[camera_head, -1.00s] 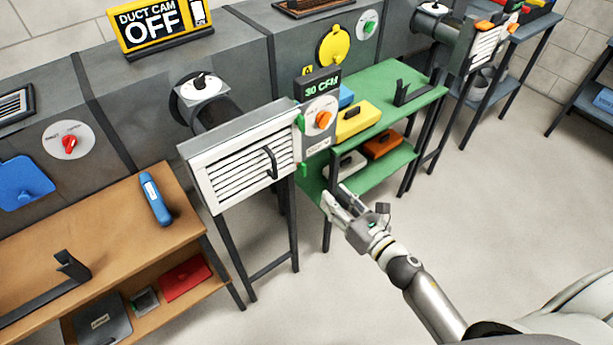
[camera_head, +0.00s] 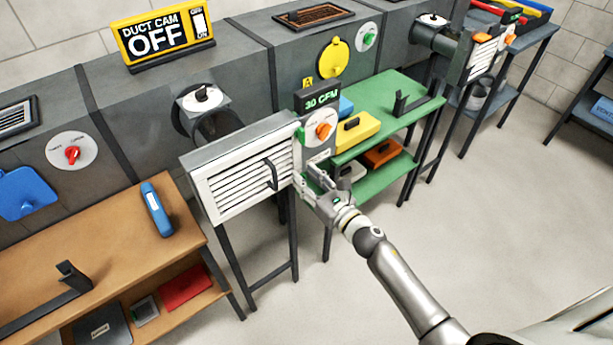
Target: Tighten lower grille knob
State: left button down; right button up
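The white louvred grille (camera_head: 240,180) with a black handle (camera_head: 271,174) stands on dark legs at the centre. A green knob (camera_head: 300,135) shows at the upper right edge of the grille. The lower green knob, seen at the lower right edge a second ago, is now hidden behind my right gripper. My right gripper (camera_head: 306,175) is at that lower right corner, its two fingers apart around where the knob was seen. I cannot tell whether they touch it. My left gripper is not in view.
A panel with an orange dial (camera_head: 323,131) and a "30 CFM" display (camera_head: 321,97) sits right above my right gripper. A green shelf table (camera_head: 395,92) with yellow and orange cases is close behind. A wooden bench (camera_head: 120,235) stands at left. The floor at right is clear.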

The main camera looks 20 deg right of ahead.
jog(key=shift+w+a, duration=0.1)
jog(key=shift+w, duration=0.1)
grip_shut()
